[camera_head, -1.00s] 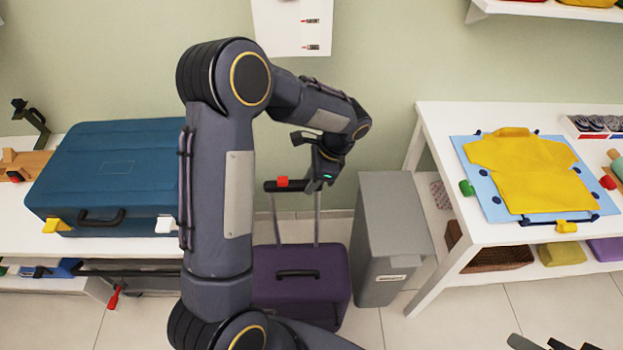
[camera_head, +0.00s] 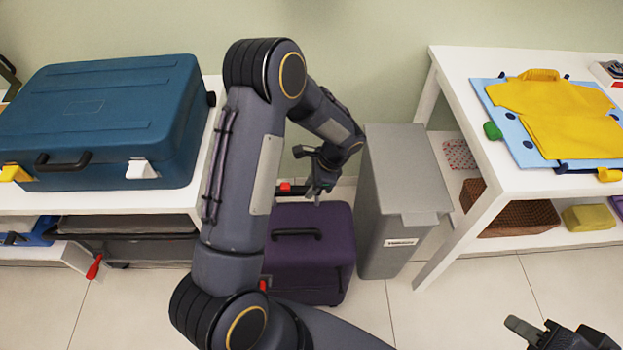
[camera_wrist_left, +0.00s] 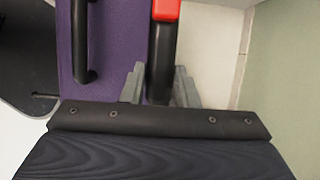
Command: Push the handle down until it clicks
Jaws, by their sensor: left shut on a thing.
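The purple suitcase (camera_head: 318,252) stands upright on the floor between the left table and the grey bin. Its black pull handle with a red button (camera_head: 285,187) is just above the suitcase top, and its rods hardly show. My left gripper (camera_head: 318,187) is shut on the right part of this handle. In the left wrist view, the black handle bar (camera_wrist_left: 161,62) lies between my left gripper's fingers (camera_wrist_left: 159,88), with the red button beyond them. My right gripper (camera_head: 537,330) is at the lower right, partly cut off, away from the suitcase.
A grey bin (camera_head: 400,180) stands close on the right of the suitcase. A blue suitcase (camera_head: 100,115) lies on the white table at left. The white table at right (camera_head: 455,75) bears a yellow shirt (camera_head: 550,110) on a blue board. The tiled floor in front is clear.

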